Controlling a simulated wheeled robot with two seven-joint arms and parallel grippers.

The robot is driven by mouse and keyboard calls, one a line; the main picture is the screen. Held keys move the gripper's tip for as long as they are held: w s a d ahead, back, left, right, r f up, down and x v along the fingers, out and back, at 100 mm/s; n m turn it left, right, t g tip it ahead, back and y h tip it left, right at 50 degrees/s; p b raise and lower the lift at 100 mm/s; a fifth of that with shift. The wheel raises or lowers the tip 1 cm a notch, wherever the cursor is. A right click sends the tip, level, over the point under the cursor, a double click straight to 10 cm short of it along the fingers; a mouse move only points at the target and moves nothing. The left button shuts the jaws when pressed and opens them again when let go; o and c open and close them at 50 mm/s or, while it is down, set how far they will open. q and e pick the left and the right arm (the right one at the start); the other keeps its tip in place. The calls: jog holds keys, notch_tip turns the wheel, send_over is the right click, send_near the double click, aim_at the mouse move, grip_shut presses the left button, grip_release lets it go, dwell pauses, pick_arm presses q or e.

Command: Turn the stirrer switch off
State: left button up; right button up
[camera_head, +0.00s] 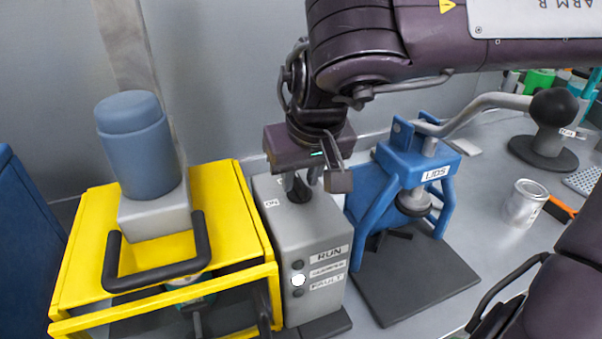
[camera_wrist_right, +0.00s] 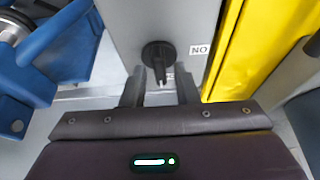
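The stirrer switch is a black rotary knob (camera_head: 299,192) on top of a grey control box (camera_head: 310,236). It also shows in the right wrist view (camera_wrist_right: 158,54), its pointer bar aimed toward my gripper. An ON label (camera_head: 271,203) is at one side of the knob; another label beside the pointer is mostly hidden. My right gripper (camera_head: 301,180) points down over the box top at the knob. In the wrist view its fingers (camera_wrist_right: 160,88) are apart with nothing clamped; the knob's pointer lies near the gap between their tips. My left gripper is not in view.
A yellow frame (camera_head: 232,205) with a blue-grey motor (camera_head: 138,145) stands left of the box. A blue press (camera_head: 408,170) with a long lever stands close on the right. The box's middle lamp (camera_head: 298,280) glows white. A can (camera_head: 525,203) stands farther right.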

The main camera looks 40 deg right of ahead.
jog(key=shift+o, duration=0.4)
jog(key=shift+r, duration=0.1)
jog(key=shift+s+r, duration=0.1)
jog(key=shift+r, duration=0.15)
jog(key=b+v, duration=0.1)
jog(key=v, duration=0.6)
jog(key=shift+r, duration=0.1)
